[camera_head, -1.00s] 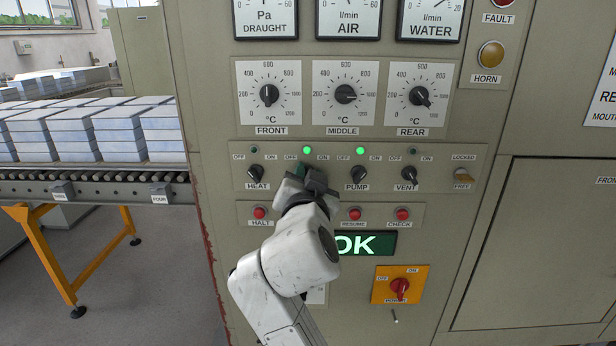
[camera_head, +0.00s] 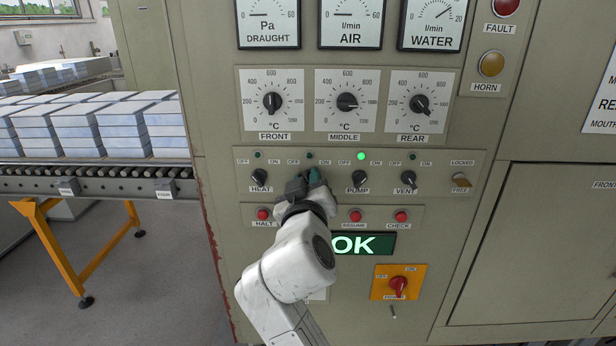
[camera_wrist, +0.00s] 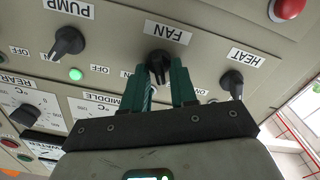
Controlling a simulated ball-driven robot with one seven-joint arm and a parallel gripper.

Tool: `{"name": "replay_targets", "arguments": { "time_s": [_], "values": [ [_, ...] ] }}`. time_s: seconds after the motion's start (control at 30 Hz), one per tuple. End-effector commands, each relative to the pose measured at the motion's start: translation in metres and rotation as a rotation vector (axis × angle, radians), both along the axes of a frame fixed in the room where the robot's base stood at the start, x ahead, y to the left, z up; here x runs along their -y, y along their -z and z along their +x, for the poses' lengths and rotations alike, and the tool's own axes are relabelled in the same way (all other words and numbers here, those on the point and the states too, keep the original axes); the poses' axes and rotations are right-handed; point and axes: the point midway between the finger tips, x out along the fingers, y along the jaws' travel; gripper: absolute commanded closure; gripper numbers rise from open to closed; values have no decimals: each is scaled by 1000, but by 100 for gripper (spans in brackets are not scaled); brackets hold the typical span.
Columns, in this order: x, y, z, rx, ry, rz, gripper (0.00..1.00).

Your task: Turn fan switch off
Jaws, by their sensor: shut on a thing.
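The fan switch (camera_wrist: 158,62) is a black rotary knob under its FAN label in the wrist view, where the picture is upside down. My gripper (camera_wrist: 160,74) is shut on this knob, with one green finger on each side of it. In the head view my gripper (camera_head: 308,180) covers the fan knob and its label. The fan lamp (camera_head: 309,155) above it is dark. The fan's OFF and ON marks flank that lamp.
The heat knob (camera_head: 259,177) is close on the left and the pump knob (camera_head: 359,179) close on the right. The pump lamp (camera_head: 361,156) is lit green. The vent knob (camera_head: 408,180) is further right. Red buttons, including HALT (camera_head: 263,214), sit below.

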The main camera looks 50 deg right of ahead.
Motion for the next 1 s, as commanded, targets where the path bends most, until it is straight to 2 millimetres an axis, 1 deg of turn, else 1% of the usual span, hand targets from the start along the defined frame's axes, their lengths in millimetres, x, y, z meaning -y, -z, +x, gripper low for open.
{"name": "replay_targets", "arguments": {
  "time_s": [0.2, 0.4, 0.87, 0.9, 1.0],
  "values": [
    [-1, -1, 1, -82, -2, -66, 100],
    [-1, -1, 1, -119, -2, -96, 100],
    [-2, -1, 2, -129, -4, -105, 100],
    [-2, -1, 2, -129, -4, -105, 72],
    [-2, 0, 1, -129, -4, -104, 64]
  ]
}}
